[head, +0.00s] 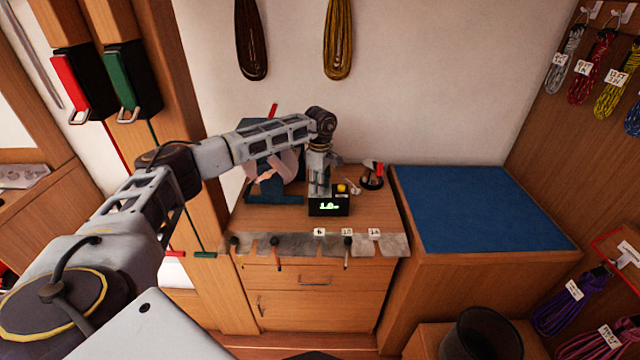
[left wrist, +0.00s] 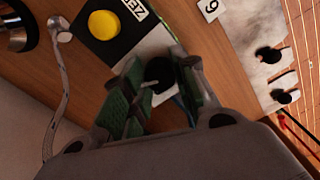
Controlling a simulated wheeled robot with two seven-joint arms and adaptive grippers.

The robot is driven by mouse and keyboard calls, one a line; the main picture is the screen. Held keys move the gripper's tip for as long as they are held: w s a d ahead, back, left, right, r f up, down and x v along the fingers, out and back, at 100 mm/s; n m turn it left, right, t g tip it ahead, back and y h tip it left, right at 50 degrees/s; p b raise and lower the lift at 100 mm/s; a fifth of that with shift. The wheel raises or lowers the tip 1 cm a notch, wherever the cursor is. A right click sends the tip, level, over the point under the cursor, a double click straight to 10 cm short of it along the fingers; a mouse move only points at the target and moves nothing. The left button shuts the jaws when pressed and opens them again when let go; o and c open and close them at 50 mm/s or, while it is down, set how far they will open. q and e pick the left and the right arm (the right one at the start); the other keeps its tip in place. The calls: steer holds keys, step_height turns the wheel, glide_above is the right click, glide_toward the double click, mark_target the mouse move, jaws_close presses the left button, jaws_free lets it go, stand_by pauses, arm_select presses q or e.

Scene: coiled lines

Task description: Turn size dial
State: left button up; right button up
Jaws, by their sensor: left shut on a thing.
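A small black box with a green lit readout (head: 329,207) stands on the wooden counter (head: 375,212). The readout's digits are too small to read surely. A yellow button (head: 341,188) sits on its top and also shows in the left wrist view (left wrist: 103,25). My left gripper (head: 319,188) points down onto the box, left of the button. In the left wrist view its green-padded fingers (left wrist: 158,88) are shut on a dark round dial (left wrist: 159,72), with a pale pointer mark between them. The fingers hide part of the dial. My right gripper is in neither view.
A grey strip (head: 290,246) with number tags and several hanging tools runs along the counter's front edge. A blue mat (head: 480,208) lies bare to the right. A small black-and-red object (head: 372,176) stands behind the box, and a blue stand (head: 272,192) is to its left.

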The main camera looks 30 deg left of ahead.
arm_select(q)
steer(key=shift+n+p, duration=0.35)
steer(key=shift+n, duration=1.95)
steer(key=o, duration=1)
steer(key=shift+o, duration=0.2)
steer(key=shift+r, duration=0.1)
step_height(320, 180, up, 12)
